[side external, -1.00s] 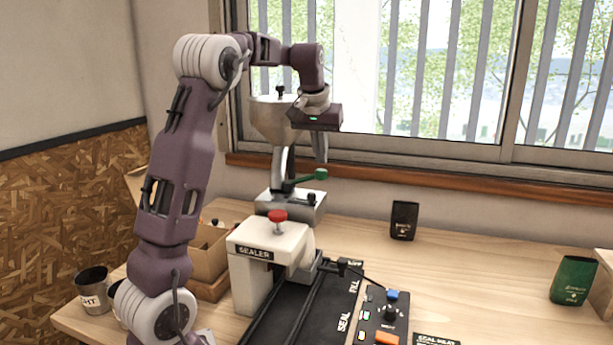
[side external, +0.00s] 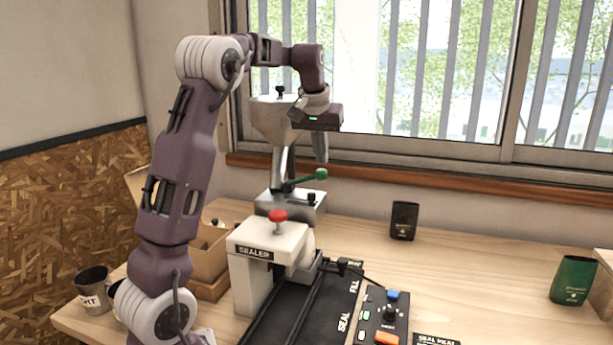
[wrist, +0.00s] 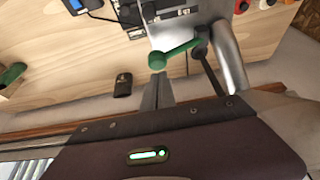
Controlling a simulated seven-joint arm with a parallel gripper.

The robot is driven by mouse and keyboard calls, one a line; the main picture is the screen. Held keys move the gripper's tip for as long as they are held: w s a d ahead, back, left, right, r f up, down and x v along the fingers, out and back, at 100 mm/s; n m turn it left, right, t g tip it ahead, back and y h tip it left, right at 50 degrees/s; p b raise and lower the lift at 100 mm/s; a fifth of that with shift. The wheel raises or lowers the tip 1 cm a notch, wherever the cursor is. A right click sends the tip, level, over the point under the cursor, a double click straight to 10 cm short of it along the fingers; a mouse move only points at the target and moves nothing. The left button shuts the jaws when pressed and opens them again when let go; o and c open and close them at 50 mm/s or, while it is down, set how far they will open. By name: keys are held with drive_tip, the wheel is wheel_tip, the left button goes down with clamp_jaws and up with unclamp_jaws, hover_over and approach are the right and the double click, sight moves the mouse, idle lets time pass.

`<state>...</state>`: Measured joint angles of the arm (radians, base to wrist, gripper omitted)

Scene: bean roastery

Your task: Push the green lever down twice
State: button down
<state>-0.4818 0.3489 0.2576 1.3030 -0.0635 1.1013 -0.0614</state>
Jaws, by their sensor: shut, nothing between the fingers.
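The green lever (side external: 304,180) sticks out to the right from the grinder-like machine (side external: 272,122), tilted slightly up toward its round knob. In the wrist view the lever's green knob (wrist: 157,61) lies just beyond my fingertips. My gripper (side external: 322,161) points down above the knob, its fingers shut and empty. In the wrist view the shut fingers (wrist: 158,88) line up with the knob, with a small gap visible. I cannot tell for sure whether they touch it. A dark knob (side external: 311,198) sits below the lever.
The white sealer (side external: 268,250) with a red knob (side external: 277,215) stands in front of the machine. A control panel (side external: 383,315) is at the front right. A dark pouch (side external: 404,220) and a green pouch (side external: 574,279) stand on the table. The window is close behind.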

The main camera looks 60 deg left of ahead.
sight(321, 170)
drive_tip(key=shift+f, duration=0.25)
drive_tip(key=shift+f, duration=1.9)
drive_tip(key=shift+r, duration=3.1)
